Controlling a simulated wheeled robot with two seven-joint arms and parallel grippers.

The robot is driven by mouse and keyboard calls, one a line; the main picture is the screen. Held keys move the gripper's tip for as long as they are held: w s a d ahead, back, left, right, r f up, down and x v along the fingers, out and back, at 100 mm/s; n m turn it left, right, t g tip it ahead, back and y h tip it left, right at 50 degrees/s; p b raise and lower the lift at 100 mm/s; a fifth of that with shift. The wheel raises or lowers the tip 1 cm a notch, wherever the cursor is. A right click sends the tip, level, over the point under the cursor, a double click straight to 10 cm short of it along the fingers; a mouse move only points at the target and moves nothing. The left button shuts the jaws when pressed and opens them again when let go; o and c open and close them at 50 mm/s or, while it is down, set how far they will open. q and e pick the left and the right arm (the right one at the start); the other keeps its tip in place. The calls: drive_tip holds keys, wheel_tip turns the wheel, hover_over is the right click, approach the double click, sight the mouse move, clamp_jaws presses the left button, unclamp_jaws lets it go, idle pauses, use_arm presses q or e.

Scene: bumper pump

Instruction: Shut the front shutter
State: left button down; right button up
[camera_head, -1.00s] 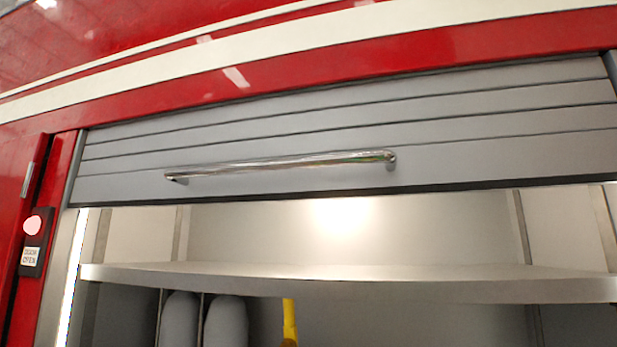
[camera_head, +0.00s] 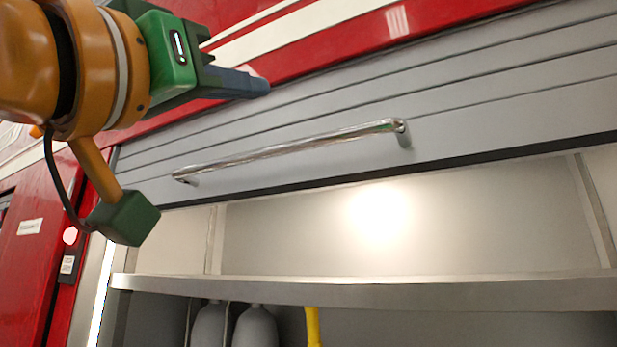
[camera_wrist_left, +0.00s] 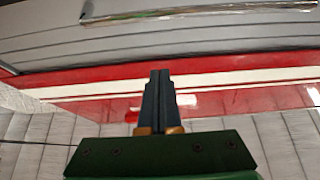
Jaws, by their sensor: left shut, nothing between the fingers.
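The front shutter (camera_head: 480,110) is grey and slatted, rolled mostly up, with its dark bottom edge above an open compartment. A chrome bar handle (camera_head: 290,150) runs across its lowest slat. My left gripper (camera_head: 262,86) comes in from the upper left, in front of the shutter's upper slats, above and apart from the handle. Its fingers are shut and empty. In the left wrist view the gripper (camera_wrist_left: 160,75) points at the red and white body, with the shutter (camera_wrist_left: 200,42) and handle (camera_wrist_left: 200,14) beyond its tips. My right gripper is out of view.
Inside the compartment a metal shelf (camera_head: 400,290) spans the width, with grey cylinders (camera_head: 256,328) and a yellow item (camera_head: 313,326) below. The space before the handle's right half is clear.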

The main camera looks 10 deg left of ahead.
use_arm(q)
drive_tip(key=a+p+x, duration=0.1)
drive_tip(key=p+x, duration=0.6)
drive_tip(key=x, duration=0.3)
drive_tip(key=f, duration=0.1)
drive_tip(key=w+f, duration=0.1)
drive_tip(key=f, duration=0.2)
drive_tip(key=shift+w+d+f+b, duration=0.15)
drive_tip(key=shift+d+f+b, duration=0.15)
drive_tip(key=shift+d+f, duration=0.1)
